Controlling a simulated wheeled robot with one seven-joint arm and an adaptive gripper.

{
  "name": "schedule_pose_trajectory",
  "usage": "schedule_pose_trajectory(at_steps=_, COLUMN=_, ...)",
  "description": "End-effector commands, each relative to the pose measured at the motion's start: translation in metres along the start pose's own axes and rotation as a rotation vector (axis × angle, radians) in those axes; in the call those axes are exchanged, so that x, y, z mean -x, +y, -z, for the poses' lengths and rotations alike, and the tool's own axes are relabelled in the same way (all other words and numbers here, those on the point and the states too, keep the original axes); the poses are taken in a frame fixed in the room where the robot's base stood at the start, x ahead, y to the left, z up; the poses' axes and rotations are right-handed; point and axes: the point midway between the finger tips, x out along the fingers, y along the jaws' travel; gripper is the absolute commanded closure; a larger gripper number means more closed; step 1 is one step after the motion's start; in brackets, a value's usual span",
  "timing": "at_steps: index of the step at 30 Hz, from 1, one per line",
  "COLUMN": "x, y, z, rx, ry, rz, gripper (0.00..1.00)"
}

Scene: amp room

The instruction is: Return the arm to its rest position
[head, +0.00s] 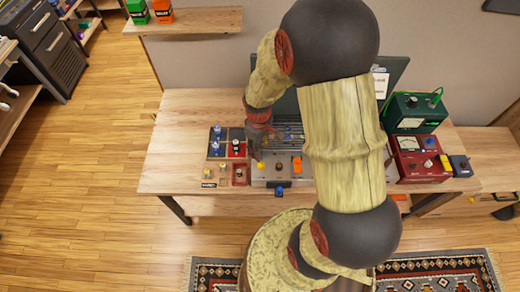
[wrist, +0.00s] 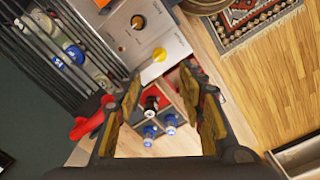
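My arm rises over the workbench (head: 175,145) in the head view and bends down at the left. My gripper (head: 256,152) hangs above the bench, between the compartment tray (head: 214,171) and the grey amp panel (head: 292,177). In the wrist view, the two fingers of my gripper (wrist: 162,82) are spread apart with nothing between their tips. Below them, the tray (wrist: 160,136) holds blue and black-topped parts. My arm hides part of the amp and the bench behind it.
A green meter box (head: 412,112) and a red meter box (head: 420,160) stand on the right of the bench. A shelf (head: 190,22) is on the wall at upper left. A patterned rug (head: 440,272) lies in front. Open wooden floor (head: 95,150) is at the left.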

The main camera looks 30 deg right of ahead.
Motion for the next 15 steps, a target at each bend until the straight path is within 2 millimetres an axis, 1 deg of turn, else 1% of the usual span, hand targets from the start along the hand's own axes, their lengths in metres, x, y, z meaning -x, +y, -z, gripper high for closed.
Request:
schedule_pose_trajectory(at_steps=11, x=-0.0003, y=0.0, z=0.0, rx=-0.002, ry=0.0, rz=0.0, gripper=0.6)
schedule_pose_trajectory(at_steps=15, x=-0.0004, y=-0.0029, z=-0.0044, rx=-0.059, ry=-0.016, rz=0.01, gripper=0.6)
